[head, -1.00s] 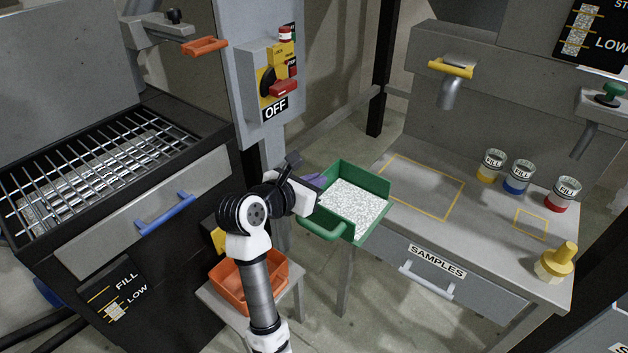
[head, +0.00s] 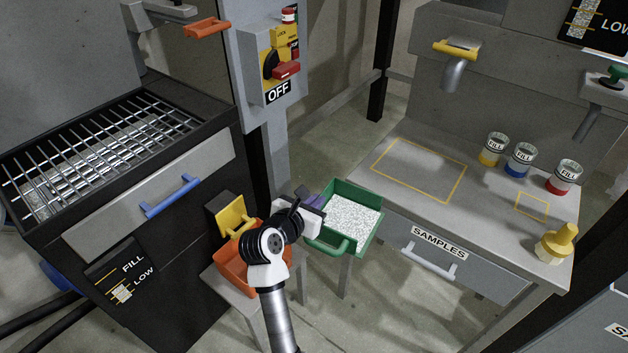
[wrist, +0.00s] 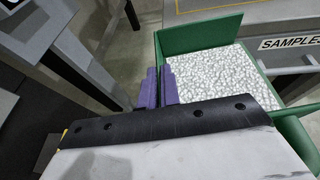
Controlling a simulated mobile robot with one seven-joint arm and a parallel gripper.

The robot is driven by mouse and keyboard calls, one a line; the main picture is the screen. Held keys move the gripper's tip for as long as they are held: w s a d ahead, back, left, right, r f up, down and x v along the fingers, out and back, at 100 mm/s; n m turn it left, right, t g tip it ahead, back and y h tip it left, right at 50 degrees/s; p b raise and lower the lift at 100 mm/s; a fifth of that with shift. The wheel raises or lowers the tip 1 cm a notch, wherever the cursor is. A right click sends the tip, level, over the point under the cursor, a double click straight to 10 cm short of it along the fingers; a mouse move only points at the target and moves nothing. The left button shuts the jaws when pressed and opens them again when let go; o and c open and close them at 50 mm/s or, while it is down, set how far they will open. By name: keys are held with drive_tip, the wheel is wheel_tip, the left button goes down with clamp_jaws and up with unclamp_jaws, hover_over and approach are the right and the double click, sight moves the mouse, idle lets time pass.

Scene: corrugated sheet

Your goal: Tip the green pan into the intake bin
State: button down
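The green pan (head: 370,238), filled with white speckled granules (head: 352,215), is held about level in the air, left of the sample bench. It also fills the right side of the wrist view (wrist: 200,33). My gripper (head: 309,199) has purple fingers, which close on the pan's left wall in the wrist view (wrist: 158,87). The pan's green handle (head: 331,246) sticks out towards the front. The black bin with a metal grate (head: 226,112) at the left appears to be the intake bin. Pale granules show beneath its grate bars.
An orange tray (head: 235,277) stands on a small stool beneath my arm, beside a yellow part (head: 232,216). A grey post with an OFF switch box (head: 272,65) rises between bin and bench.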

wheel_tip(320, 180, down, 20)
drive_tip(key=s+n+t+y, duration=0.1)
drive_tip(key=n+y, duration=0.1)
drive_tip(key=shift+d+f+y, duration=0.2)
drive_tip(key=shift+d+y, duration=0.1)
drive_tip(key=shift+y, duration=0.1)
drive_tip(key=shift+s, duration=0.1)
